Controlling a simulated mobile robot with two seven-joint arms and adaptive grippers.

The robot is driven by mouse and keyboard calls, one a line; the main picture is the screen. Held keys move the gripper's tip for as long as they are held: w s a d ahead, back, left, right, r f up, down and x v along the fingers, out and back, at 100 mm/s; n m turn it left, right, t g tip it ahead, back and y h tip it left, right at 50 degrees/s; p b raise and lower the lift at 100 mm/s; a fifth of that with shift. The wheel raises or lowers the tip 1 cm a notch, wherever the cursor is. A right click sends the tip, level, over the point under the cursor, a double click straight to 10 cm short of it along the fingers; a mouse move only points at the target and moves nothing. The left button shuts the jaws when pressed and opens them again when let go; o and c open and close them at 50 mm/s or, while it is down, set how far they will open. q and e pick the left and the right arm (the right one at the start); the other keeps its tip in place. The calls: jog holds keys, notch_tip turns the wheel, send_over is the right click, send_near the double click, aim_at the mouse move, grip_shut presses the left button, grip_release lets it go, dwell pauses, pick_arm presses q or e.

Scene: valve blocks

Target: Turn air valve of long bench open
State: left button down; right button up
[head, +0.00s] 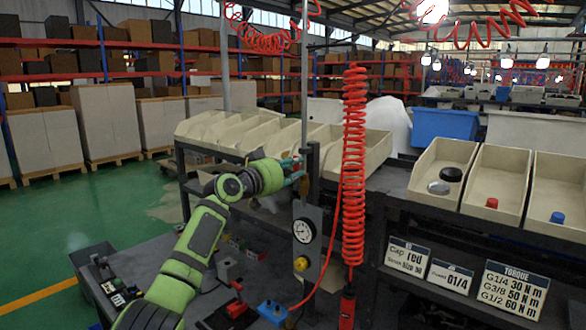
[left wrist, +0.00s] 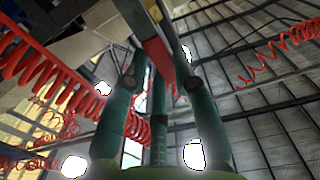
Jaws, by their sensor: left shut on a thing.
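My left gripper (head: 293,172) reaches in from the left to the dark post at the end of the long bench (head: 372,185). Its teal fingers are closed around the red lever of the air valve (head: 298,176). In the left wrist view, the red lever (left wrist: 158,58) lies between the fingers of the left gripper (left wrist: 150,72). The valve's body is mostly hidden behind the fingers, and I cannot tell the lever's exact angle. My right gripper is not in view.
Below the valve is a grey panel with a round gauge (head: 304,231) and a yellow knob (head: 301,264). A coiled red hose (head: 354,165) hangs close on the right. Beige bins (head: 497,178) stand on the bench. A lower work surface (head: 190,262) holds small parts.

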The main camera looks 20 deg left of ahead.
pick_arm(q)
jog(key=shift+r, duration=0.15)
jog(key=c, duration=1)
grip_release()
jog(key=shift+w, duration=0.1)
jog(key=shift+a, duration=0.1)
jog(key=v, duration=1.2)
